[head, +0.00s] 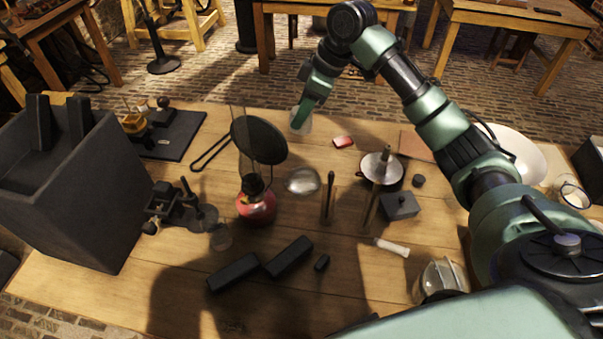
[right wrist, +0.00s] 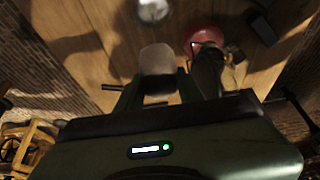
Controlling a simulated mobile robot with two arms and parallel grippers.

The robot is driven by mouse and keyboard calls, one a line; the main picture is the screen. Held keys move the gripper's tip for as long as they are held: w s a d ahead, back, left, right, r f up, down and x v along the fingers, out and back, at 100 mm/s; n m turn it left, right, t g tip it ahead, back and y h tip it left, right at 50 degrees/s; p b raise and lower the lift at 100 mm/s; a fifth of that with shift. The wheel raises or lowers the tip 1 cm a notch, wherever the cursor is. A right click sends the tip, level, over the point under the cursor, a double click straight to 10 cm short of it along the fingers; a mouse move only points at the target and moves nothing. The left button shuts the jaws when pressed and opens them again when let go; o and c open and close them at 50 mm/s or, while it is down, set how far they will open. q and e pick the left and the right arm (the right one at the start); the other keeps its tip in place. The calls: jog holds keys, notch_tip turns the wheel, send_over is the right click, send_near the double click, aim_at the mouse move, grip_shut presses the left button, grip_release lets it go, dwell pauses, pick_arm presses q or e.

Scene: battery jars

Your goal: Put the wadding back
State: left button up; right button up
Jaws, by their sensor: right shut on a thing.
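My right gripper (head: 301,126) reaches out over the far middle of the table, pointing down. It is shut on a pale, whitish piece (head: 297,115), apparently the wadding, which shows between the fingers in the right wrist view (right wrist: 158,59). The fingers partly hide it in the head view, and I cannot tell if it touches the table. A clear glass jar (head: 440,277) stands at the front right.
A glass dish (head: 302,181), upright rods (head: 329,197), a metal disc on a pot (head: 382,168) and black bars (head: 289,256) lie around. A white bowl (head: 518,150) is at the right.

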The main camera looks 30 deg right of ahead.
jog(key=f+p, duration=0.1)
jog(key=f, duration=1.4)
jog(key=shift+d+f+p, duration=0.2)
jog(key=shift+f+p, duration=0.15)
notch_tip(320, 180, down, 4)
jog(key=shift+f, duration=0.1)
pick_arm(q)
jog(key=shift+s+d+r, duration=0.15)
jog(key=shift+s+r, duration=0.2)
jog(key=shift+r, duration=0.2)
jog(key=shift+s+d+r, duration=0.1)
jog(key=shift+s+r, duration=0.25)
jog(key=shift+r, duration=0.15)
jog(key=shift+s+f, duration=0.1)
pick_arm(e)
jog(key=shift+f, duration=0.15)
jog(key=o, duration=1.2)
